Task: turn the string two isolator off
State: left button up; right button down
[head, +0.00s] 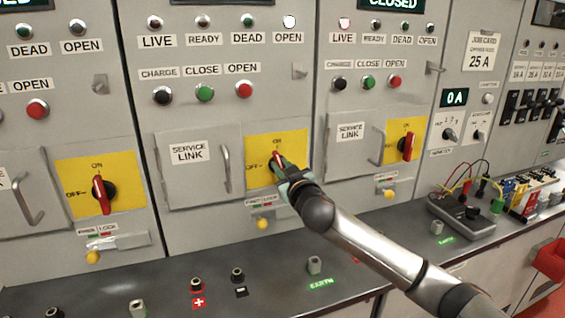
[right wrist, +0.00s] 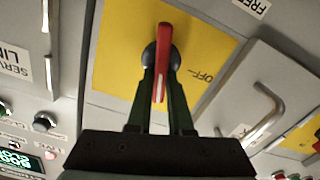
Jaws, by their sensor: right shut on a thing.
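The middle panel's isolator has a red handle (head: 277,161) on a yellow plate (head: 298,150) marked ON at the top and OFF at the left. My right gripper (head: 284,172) reaches it from the lower right. In the right wrist view, my right gripper (right wrist: 162,88) has its two dark fingers on either side of the red handle (right wrist: 164,50), shut on it. The fingers partly hide the handle, so its exact angle is hard to tell. The string number is out of view. My left gripper is not in view.
Similar red isolator handles stand upright on the left panel (head: 99,194) and right panel (head: 408,146). A service link door handle (head: 225,168) juts out left of the middle isolator. A bench (head: 165,286) with terminals runs below; a meter (head: 461,215) with leads sits at the right.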

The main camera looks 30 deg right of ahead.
jog(key=shift+w+a+f+n+p, duration=0.2)
jog(key=shift+n+p, duration=0.8)
jog(key=shift+n, duration=1.4)
jog(key=shift+s+a+f+n+p, duration=0.2)
jog(key=shift+n+p, duration=0.85)
jog(key=shift+n, duration=1.35)
jog(key=shift+w+a+f+n+p, duration=0.1)
jog(key=shift+f+n+p, duration=0.2)
jog(key=shift+n+p, duration=1.4)
jog(key=shift+n+b, duration=0.65)
jog(key=shift+n, duration=0.25)
jog(key=c, duration=0.8)
grip_release()
jog(key=b+v, duration=0.2)
jog(key=v, duration=1)
jog(key=shift+s+a, duration=0.1)
jog(key=shift+s, duration=0.15)
